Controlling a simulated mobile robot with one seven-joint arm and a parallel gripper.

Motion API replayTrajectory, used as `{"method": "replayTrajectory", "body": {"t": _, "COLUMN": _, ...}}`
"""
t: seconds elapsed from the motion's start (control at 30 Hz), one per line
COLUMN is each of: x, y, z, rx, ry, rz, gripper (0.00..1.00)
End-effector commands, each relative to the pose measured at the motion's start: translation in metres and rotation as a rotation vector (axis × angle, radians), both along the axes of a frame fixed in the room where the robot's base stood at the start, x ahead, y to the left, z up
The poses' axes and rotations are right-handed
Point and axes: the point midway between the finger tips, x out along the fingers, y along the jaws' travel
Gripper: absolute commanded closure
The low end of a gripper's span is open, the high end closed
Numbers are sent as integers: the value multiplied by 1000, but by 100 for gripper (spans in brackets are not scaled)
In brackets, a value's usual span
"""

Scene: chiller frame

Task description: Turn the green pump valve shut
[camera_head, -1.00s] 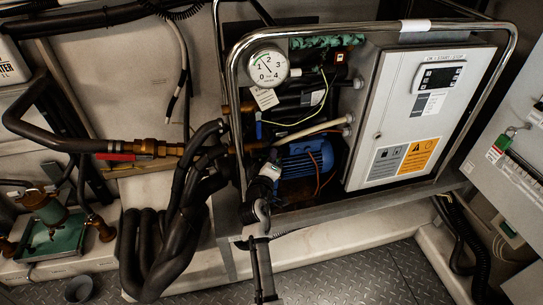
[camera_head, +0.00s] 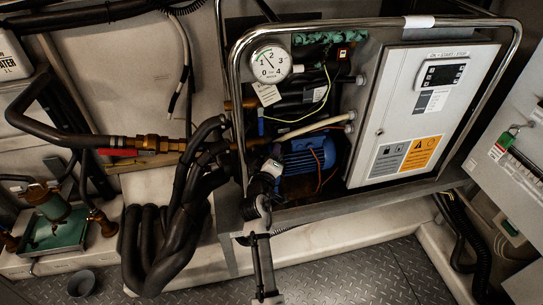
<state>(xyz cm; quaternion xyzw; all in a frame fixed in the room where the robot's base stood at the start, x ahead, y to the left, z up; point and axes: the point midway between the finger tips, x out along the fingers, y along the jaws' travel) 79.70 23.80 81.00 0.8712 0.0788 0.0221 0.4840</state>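Green parts (camera_head: 318,39) also show at the top of the chiller frame, partly behind the frame tube. My gripper (camera_head: 271,172) is in front of the frame's lower left, close to the blue motor (camera_head: 305,158) and well to the right of the green pump body. Its fingers are dark and small against the motor, so their opening is unclear. Contact cannot be told.
Thick black hoses (camera_head: 172,225) stand between my gripper and the green pump body. A red-handled brass valve (camera_head: 140,146) lies above them. The frame's chrome tube (camera_head: 236,110), gauge (camera_head: 270,64) and white control box (camera_head: 420,115) are close by. The floor (camera_head: 350,272) in front is open.

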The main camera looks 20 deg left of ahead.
Motion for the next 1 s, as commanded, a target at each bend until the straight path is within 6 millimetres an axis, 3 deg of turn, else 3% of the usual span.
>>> {"method": "replayTrajectory", "body": {"t": 0.13, "x": -7, "y": -1, "z": -1, "rx": 0, "ry": 0, "rz": 0, "gripper": 65}}
{"method": "replayTrajectory", "body": {"t": 0.27, "x": -26, "y": -4, "z": -2, "rx": 0, "ry": -1, "rz": 1, "gripper": 65}}
{"method": "replayTrajectory", "body": {"t": 0.7, "x": -118, "y": -19, "z": 1, "rx": 0, "ry": 2, "rz": 1, "gripper": 65}}
{"method": "replayTrajectory", "body": {"t": 1.0, "x": -137, "y": -22, "z": 5, "rx": 1, "ry": 1, "rz": 0, "gripper": 65}}
